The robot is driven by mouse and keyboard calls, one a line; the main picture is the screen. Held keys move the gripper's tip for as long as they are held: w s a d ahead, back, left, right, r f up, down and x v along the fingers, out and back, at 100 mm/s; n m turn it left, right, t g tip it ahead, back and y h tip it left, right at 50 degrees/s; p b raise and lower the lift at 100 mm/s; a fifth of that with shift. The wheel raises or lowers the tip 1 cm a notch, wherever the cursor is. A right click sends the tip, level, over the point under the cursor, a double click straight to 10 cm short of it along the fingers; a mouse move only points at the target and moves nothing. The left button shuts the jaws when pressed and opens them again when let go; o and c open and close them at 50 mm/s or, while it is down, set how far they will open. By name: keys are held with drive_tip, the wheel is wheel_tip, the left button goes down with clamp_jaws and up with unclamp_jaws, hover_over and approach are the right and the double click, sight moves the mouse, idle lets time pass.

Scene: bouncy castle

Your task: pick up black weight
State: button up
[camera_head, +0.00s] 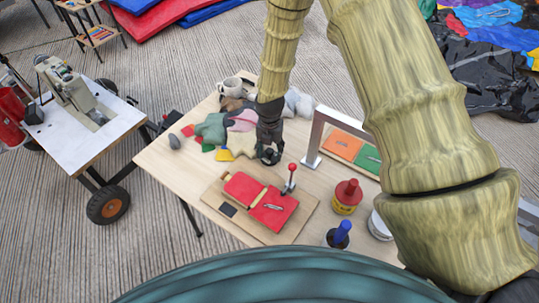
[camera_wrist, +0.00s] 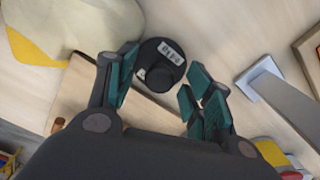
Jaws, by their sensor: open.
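The black weight (camera_wrist: 150,50) shows in the wrist view as a dark round disc with a knob on top and a pale printed label. It sits on the light wooden table (camera_head: 168,152). My gripper (camera_wrist: 162,64) is open, with its teal-padded fingers spread to the left and right of the weight. No grip on the weight shows. In the head view my gripper (camera_head: 269,150) points down over the table, and it mostly hides the weight.
A fabric pile (camera_head: 210,128) lies left of my gripper. A board with red pads (camera_head: 270,208) and a red-knobbed lever is in front. A metal frame (camera_head: 315,135) stands at right. Red-topped (camera_head: 346,198) and blue-topped (camera_head: 338,236) containers stand near the front edge.

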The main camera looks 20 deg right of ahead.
drive_tip(key=shift+f, duration=0.25)
clamp_jaws()
idle(0.3)
